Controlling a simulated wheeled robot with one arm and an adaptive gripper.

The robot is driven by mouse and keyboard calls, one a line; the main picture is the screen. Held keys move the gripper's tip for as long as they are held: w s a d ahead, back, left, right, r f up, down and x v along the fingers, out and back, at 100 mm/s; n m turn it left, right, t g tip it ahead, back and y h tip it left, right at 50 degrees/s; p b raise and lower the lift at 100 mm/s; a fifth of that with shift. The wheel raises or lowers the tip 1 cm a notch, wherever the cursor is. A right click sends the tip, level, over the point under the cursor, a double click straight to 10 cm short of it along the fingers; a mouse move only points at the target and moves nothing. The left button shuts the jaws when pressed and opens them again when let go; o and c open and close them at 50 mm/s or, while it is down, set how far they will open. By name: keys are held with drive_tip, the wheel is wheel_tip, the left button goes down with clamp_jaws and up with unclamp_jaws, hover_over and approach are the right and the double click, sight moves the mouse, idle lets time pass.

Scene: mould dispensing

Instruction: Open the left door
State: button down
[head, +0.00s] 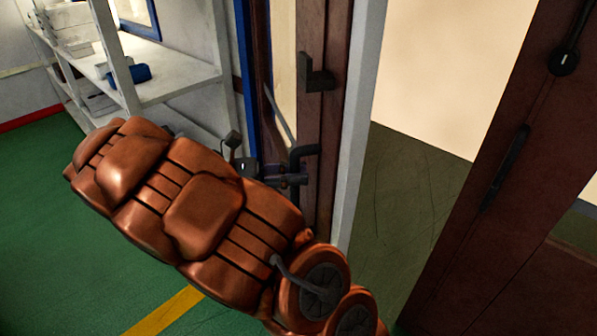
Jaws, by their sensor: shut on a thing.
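The left door (311,120) is a brown wooden panel with a pale pane, seen at a steep angle near the middle of the head view. A dark handle (305,151) sticks out from its face. My gripper (290,167) is at this handle and shut on it; my copper-coloured arm hides the lower part of the door. The exact finger contact is small and dark. A wide gap separates this door from the brown right door (470,215).
A pale grey upright edge (362,120) stands just right of the left door. Beyond the gap are dark floor (405,200) and a cream wall (450,70). White shelves (175,85) holding a blue item (128,74) stand at left. Green floor (35,220) is clear.

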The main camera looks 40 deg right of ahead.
drive_tip(key=c, duration=1)
unclamp_jaws()
approach(322, 129)
drive_tip(key=x, duration=0.5)
drive_tip(key=shift+a, duration=0.1)
drive_tip(key=shift+r, duration=0.1)
